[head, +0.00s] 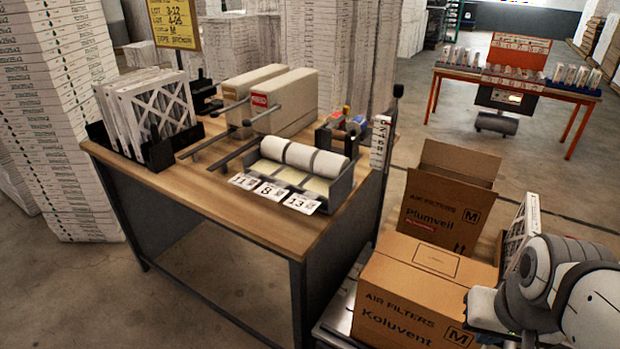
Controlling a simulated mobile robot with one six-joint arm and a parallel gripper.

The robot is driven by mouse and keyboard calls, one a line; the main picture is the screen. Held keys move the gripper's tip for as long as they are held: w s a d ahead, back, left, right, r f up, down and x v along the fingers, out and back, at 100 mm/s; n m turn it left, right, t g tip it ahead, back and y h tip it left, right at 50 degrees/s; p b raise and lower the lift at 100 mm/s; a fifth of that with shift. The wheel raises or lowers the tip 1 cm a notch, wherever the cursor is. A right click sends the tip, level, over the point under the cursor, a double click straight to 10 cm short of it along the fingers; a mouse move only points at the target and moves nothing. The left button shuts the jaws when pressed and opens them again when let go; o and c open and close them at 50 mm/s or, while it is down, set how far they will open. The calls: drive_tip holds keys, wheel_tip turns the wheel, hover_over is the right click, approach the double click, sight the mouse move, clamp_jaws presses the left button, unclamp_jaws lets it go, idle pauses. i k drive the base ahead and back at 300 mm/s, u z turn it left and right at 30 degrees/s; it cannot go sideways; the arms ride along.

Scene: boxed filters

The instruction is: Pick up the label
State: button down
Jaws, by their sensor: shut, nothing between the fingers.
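Three white labels with black print stick out at the front of a dark label dispenser (345,185) on the workbench: a left label (243,181), a middle label (271,191) and a right label (301,203). They appear to read 11, 8 and 13, but the print is small. White rolls (302,157) lie in the dispenser behind them. My white and grey arm (545,285) shows at the lower right, beyond the bench and apart from the labels. I cannot make out its fingers.
The wooden workbench (200,205) also holds a rack of filters (150,110), two beige machines (285,98) with bars and a small coloured-item holder. Cartons Koluvent (405,300) and Plumveil (445,210) stand to its right, near my arm. The bench's front left is clear.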

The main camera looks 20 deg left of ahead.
sight(304, 204)
drive_tip(key=u, duration=0.8)
drive_tip(key=k, duration=0.6)
drive_tip(key=u, duration=0.1)
drive_tip(key=i, duration=1.5)
drive_tip(key=u, duration=0.6)
